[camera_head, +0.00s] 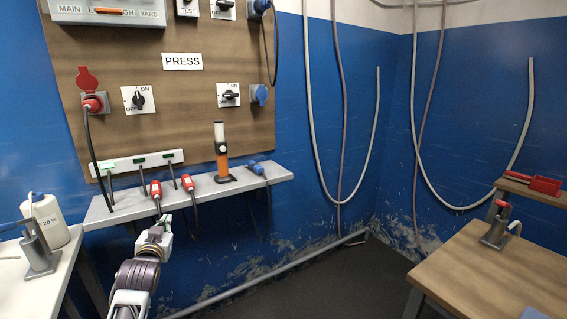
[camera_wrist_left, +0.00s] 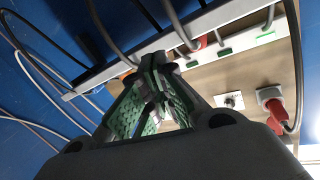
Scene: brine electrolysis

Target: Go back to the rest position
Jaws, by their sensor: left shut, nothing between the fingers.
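My left gripper (camera_head: 160,228) is in the lower left of the head view, in front of the narrow grey shelf (camera_head: 250,183). In the left wrist view my left gripper (camera_wrist_left: 158,75) has its green-padded fingers closed together with nothing held between them. The fingertips appear just below a red plug (camera_head: 155,189) on the shelf, but I cannot tell whether they touch anything. My right gripper is in neither view.
A wooden panel (camera_head: 190,110) with switches and sockets is above the shelf. A second red plug (camera_head: 188,182), a blue plug (camera_head: 256,168) and an orange-and-black device (camera_head: 221,155) are on the shelf. A white jug (camera_head: 46,218) stands left; a wooden table (camera_head: 490,265) stands right. Floor between is clear.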

